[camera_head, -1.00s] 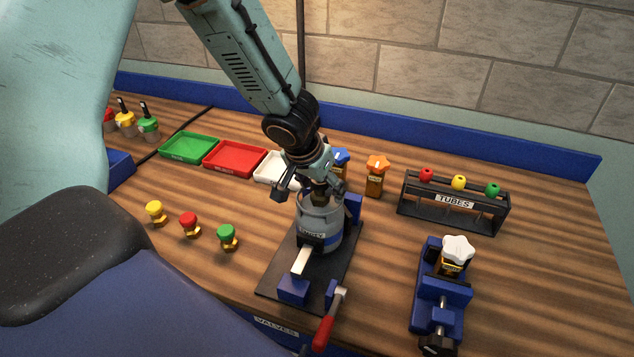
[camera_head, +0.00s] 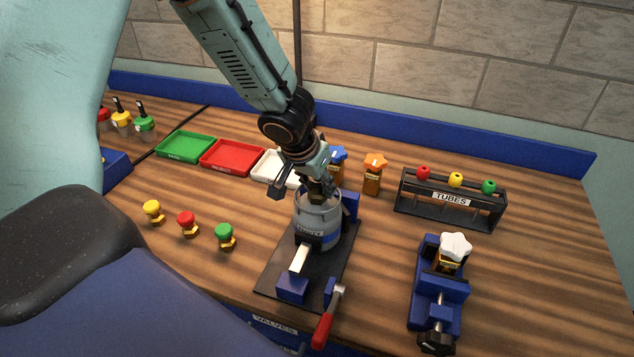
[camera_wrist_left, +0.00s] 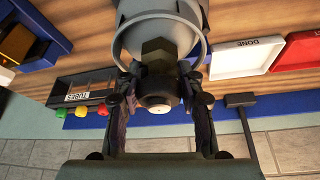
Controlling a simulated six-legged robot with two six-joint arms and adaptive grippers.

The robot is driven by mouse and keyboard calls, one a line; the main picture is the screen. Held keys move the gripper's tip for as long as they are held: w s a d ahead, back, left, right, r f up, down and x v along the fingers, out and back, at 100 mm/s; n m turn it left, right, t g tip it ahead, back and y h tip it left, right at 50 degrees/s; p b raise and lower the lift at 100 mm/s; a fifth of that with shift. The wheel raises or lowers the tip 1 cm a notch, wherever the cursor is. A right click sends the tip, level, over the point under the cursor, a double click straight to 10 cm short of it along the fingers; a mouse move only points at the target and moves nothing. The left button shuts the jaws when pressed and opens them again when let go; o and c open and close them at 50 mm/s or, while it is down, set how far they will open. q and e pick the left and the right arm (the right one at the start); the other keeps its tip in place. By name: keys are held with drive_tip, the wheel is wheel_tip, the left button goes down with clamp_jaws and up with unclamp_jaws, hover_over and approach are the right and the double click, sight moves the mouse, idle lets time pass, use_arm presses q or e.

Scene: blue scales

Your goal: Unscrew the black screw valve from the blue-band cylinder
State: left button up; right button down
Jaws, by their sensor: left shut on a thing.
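The blue-band cylinder (camera_head: 317,226) is grey with a blue band and stands upright in a clamp on a black base plate (camera_head: 266,280). Its collar ring shows in the left wrist view (camera_wrist_left: 204,50). The black screw valve (camera_wrist_left: 157,92) is dark, with a hexagonal part and a rounded end, at the cylinder's top. My left gripper (camera_head: 318,188) comes down on the valve from above. In the left wrist view its fingers (camera_wrist_left: 158,78) are shut on the valve from both sides. In the head view the gripper hides most of the valve. My right gripper does not show.
Green (camera_head: 185,146), red (camera_head: 231,157) and white (camera_head: 270,166) trays lie behind left. Yellow, red and green valves (camera_head: 187,224) stand at front left. A tubes rack (camera_head: 450,212) and a blue vise (camera_head: 437,300) stand right. A red-handled crank (camera_head: 322,331) juts at the front edge.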

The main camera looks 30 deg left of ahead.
use_arm(q)
drive_tip(key=shift+s+d+f+b, duration=0.1)
drive_tip(key=shift+d+b, duration=0.1)
drive_tip(key=shift+b, duration=0.15)
drive_tip(key=shift+a+n+y+b, duration=0.15)
drive_tip(key=shift+n+y+b, duration=0.15)
drive_tip(key=shift+n+b, duration=0.75)
drive_tip(key=shift+n, duration=0.15)
drive_tip(key=shift+f+n+g+y+b, duration=0.1)
drive_tip(key=shift+n+g+y+b, duration=0.3)
drive_tip(key=shift+n+y+b, duration=0.75)
drive_tip(key=n+g+b, duration=0.1)
drive_tip(key=n+b, duration=0.1)
drive_tip(key=n, duration=0.4)
drive_tip(key=shift+y+b, duration=0.3)
drive_tip(key=shift+y, duration=0.05)
drive_tip(key=n+g+b, duration=0.1)
drive_tip(key=n, duration=0.1)
drive_tip(key=n+g+b, duration=0.1)
drive_tip(key=n, duration=0.2)
drive_tip(key=shift+y, duration=0.4)
drive_tip(key=shift+r, duration=0.45)
drive_tip(key=shift+r+p, duration=0.45)
drive_tip(key=shift+r+p, duration=0.3)
drive_tip(key=shift+r, duration=0.15)
